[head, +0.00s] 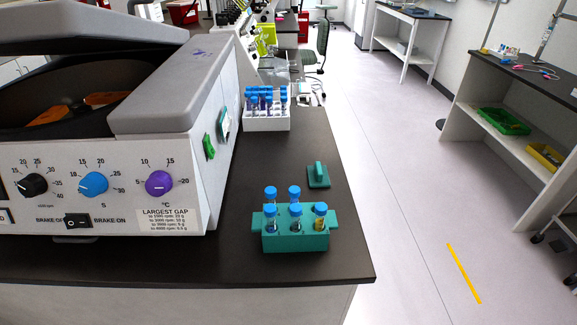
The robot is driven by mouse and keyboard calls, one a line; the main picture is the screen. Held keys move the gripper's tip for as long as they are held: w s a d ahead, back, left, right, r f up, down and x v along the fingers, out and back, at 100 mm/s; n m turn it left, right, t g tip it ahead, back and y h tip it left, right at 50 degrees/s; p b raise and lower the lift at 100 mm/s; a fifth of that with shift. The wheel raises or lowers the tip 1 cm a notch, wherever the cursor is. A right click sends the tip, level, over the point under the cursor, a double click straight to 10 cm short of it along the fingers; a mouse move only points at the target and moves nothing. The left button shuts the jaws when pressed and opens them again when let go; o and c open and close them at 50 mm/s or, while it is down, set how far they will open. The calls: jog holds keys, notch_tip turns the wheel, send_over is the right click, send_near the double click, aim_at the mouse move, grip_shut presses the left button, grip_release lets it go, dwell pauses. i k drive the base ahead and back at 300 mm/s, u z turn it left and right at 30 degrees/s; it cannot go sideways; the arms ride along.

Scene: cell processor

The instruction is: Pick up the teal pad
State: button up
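The teal pad (322,183) lies flat on the dark countertop (345,245), near its right edge. It is a small squarish plate with a raised upright grip on top. Nothing covers it. It stands apart from the teal tube rack (296,243) in front of it and the white tube rack behind it. My gripper is not in view.
The teal rack holds several blue-capped tubes. A white rack (268,123) of blue-capped tubes stands behind. A large centrifuge (183,90), lid raised, fills the left. The counter's right edge is close to the pad; the floor (410,200) beyond is mostly clear.

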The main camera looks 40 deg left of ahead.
aim_at(319, 176)
jog(key=u, duration=0.85)
jog(key=i, duration=0.85)
jog(key=u, duration=0.85)
